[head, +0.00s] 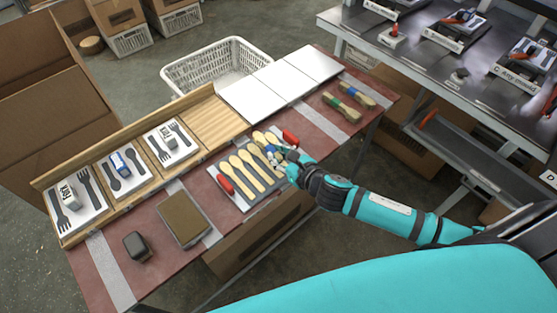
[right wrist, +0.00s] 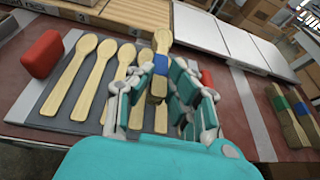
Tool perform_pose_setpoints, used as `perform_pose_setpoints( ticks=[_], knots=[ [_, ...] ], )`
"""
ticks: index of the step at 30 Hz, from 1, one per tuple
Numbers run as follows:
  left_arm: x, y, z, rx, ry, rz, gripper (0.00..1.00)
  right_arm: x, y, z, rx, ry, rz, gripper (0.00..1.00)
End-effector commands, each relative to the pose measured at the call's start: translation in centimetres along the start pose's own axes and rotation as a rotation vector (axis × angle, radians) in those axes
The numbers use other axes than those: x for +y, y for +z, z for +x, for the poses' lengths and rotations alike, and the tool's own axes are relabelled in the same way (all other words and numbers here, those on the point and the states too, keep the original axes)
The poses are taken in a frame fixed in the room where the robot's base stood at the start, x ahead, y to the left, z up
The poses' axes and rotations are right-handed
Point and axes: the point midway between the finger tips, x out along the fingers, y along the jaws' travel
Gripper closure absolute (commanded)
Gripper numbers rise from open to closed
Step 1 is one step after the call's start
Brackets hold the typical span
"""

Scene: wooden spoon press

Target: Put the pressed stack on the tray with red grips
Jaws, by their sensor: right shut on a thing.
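The grey tray (head: 252,201) with red grips lies on the dark red table; its left red grip (head: 225,184) and right red grip (head: 290,136) show. Several wooden spoons (head: 240,174) lie side by side on it, also in the right wrist view (right wrist: 68,78). My right gripper (right wrist: 162,85) is shut on a spoon stack (right wrist: 161,42) with a blue band, at the tray's right part. The fingers partly hide the stack. I cannot tell whether it touches the tray. My left gripper is not in view.
Two banded wooden bundles, green (head: 341,107) and blue (head: 357,95), lie at the table's right end. A wooden rack (head: 215,118) with cutlery cards and white panels (head: 280,82) runs behind the tray. A brown-topped block (head: 184,218) and a dark object (head: 137,245) sit left.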

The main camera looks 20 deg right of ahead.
Motion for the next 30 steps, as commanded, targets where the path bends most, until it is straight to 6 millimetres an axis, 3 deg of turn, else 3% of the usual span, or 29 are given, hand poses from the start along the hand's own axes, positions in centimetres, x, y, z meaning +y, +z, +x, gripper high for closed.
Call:
perform_pose_setpoints(
  ticks=[7, 20, 21, 25, 30],
  knots=[
    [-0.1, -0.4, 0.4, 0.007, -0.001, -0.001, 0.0, 0.1, -3.0, 1.2, 0.004, 0.0, 0.003, 1.0],
    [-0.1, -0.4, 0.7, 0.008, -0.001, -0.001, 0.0, 0.1, -3.6, 1.5, 0.002, 0.0, -0.001, 1.0],
    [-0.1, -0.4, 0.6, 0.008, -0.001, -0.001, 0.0, 0.1, -3.6, 1.5, 0.002, 0.0, -0.001, 0.81],
    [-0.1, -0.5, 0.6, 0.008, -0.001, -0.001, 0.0, 0.1, -3.5, 1.5, 0.002, 0.0, -0.001, 0.64],
    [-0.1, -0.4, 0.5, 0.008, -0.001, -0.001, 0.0, 0.1, -3.5, 1.5, 0.002, 0.0, -0.001, 0.62]
  ],
)
